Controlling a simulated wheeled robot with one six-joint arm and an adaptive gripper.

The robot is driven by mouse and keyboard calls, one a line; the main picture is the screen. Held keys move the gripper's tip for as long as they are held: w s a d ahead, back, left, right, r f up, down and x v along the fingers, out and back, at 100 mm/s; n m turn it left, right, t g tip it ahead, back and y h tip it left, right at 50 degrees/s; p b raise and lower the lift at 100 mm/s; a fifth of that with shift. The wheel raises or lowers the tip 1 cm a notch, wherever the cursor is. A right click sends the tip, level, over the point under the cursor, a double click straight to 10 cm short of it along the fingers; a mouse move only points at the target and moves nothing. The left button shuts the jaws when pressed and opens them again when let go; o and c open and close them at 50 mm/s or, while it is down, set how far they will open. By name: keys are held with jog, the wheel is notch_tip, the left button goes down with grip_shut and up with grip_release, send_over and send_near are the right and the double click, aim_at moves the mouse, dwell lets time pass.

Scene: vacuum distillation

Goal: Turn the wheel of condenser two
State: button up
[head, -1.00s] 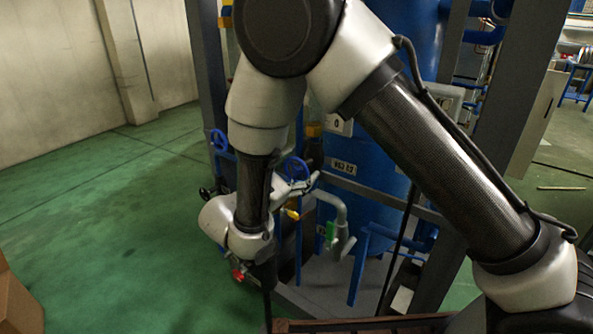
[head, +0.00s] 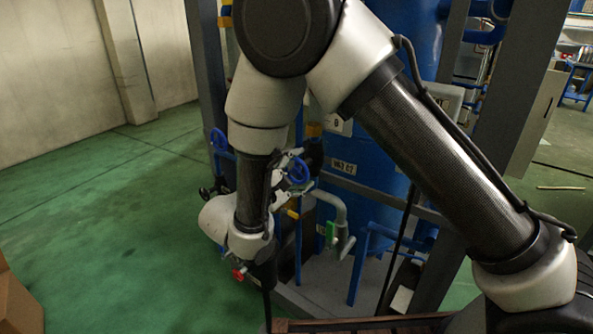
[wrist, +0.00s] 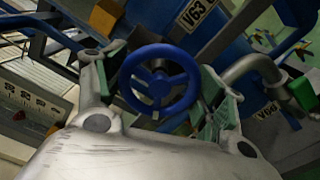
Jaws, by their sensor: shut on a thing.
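A blue handwheel with spokes (wrist: 160,80) sits between the two fingers of my gripper (wrist: 163,72) in the wrist view. The fingers are closed on its rim from the left and right. In the head view the same wheel (head: 298,171) shows just right of my wrist, with part of my gripper (head: 291,178) around it. The far side of the wheel's stem is hidden. I cannot read which condenser the wheel belongs to.
A second blue handwheel (head: 218,139) is on the left behind my arm. A large blue tank (head: 370,170), grey frame posts and pipes stand close behind the held wheel. A label plate (wrist: 196,13) reads V63. Green floor (head: 90,230) is open on the left.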

jog(key=shift+m, duration=0.4)
jog(key=o, duration=1)
jog(key=v, duration=1.2)
